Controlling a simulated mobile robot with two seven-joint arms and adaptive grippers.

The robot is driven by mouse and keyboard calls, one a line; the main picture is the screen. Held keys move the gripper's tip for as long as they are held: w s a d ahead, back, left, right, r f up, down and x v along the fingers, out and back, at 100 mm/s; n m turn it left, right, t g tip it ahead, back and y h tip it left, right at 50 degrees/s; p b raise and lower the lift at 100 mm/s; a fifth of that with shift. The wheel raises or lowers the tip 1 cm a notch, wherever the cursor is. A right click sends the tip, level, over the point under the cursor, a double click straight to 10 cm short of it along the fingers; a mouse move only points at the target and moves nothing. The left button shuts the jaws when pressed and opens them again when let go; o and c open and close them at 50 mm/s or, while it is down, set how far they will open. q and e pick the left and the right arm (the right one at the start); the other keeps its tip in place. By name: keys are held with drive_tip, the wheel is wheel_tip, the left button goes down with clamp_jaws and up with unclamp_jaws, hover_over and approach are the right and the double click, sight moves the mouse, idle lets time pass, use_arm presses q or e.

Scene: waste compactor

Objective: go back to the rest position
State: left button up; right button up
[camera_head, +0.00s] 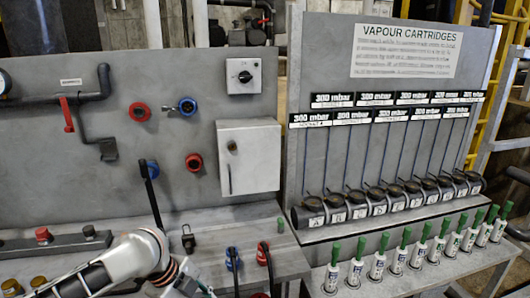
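My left arm comes in from the lower left in the head view, white with orange rings at its bend. I see nothing held there. I cannot make out my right gripper anywhere in this view.
The grey panel (95,150) carries a red-handled valve (67,115), a rotary switch (244,76) and a grey box (249,158). Black levers stand near the arm. The vapour cartridges board (407,50) is right, with several green-topped cartridges (377,262) on its front ledge.

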use_arm(q)
drive_tip(key=s+d+f+n+t+h, duration=0.3)
drive_tip(key=d+f+n+t, duration=0.25)
drive_tip(key=f+n, duration=0.6)
drive_tip(key=s+a+f+n+t+y, duration=0.3)
drive_tip(key=s+a+f+n+y, duration=0.2)
drive_tip(key=s+a+f, duration=0.5)
drive_tip(key=s+a+n, duration=0.2)
drive_tip(key=s+a, duration=0.1)
drive_tip(key=s, duration=0.1)
drive_tip(key=shift+a, duration=0.15)
drive_tip(key=shift+s, duration=0.1)
